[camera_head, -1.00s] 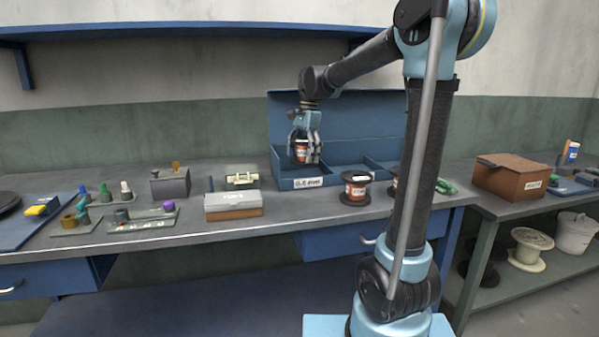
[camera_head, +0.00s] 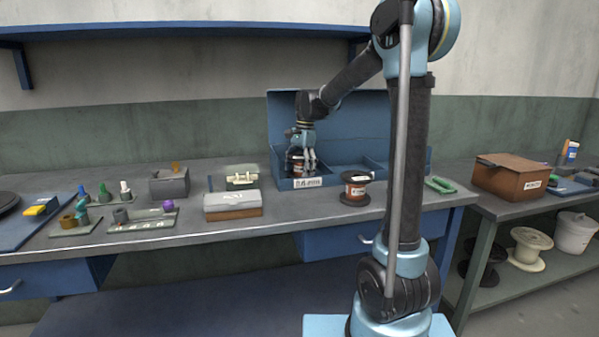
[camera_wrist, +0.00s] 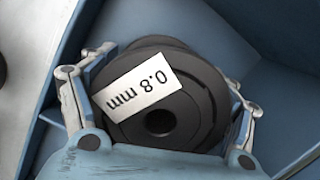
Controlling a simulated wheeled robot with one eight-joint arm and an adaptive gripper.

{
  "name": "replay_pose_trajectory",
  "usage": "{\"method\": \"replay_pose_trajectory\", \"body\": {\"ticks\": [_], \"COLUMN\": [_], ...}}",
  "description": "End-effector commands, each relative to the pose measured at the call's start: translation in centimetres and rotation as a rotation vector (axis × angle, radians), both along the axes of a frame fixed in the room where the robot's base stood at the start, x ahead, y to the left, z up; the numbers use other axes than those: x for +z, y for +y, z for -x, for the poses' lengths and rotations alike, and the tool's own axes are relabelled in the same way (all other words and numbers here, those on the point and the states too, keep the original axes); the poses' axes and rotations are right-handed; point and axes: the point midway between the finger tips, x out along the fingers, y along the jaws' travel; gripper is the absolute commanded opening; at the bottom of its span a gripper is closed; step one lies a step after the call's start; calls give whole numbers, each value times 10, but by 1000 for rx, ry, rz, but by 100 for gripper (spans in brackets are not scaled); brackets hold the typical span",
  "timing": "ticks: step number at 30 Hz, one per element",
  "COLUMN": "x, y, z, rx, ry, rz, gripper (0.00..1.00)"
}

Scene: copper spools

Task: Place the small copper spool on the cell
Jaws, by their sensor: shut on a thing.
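My gripper (camera_head: 301,168) points down into the left cell of the blue divided box (camera_head: 350,180). It is shut on the small copper spool (camera_head: 297,168), which has dark flanges and a copper-orange middle. In the wrist view the spool's black top flange (camera_wrist: 200,110) carries a white "0.8 mm" label, and the gripper's fingers (camera_wrist: 160,105) grip it from both sides. Blue cell walls surround it. The front wall carries a white label (camera_head: 308,183). The front wall hides the spool's lower part, so I cannot tell whether it touches the cell floor.
Another copper spool (camera_head: 355,189) stands on the bench in front of the box. A grey and brown box (camera_head: 233,206) and a dark green case (camera_head: 241,178) are to the left. My arm hides part of the box's right side. A brown box (camera_head: 513,178) stands far right.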

Motion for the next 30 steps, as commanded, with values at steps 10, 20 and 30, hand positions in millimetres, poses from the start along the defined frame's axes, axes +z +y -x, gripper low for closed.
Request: {"method": "replay_pose_trajectory", "body": {"ticks": [10,20,30], "x": [-1,-1,12], "y": [0,0,-2], "z": [0,0,-1], "rx": [0,0,0], "ry": [0,0,0], "rz": [0,0,0], "gripper": [91,100,100]}}
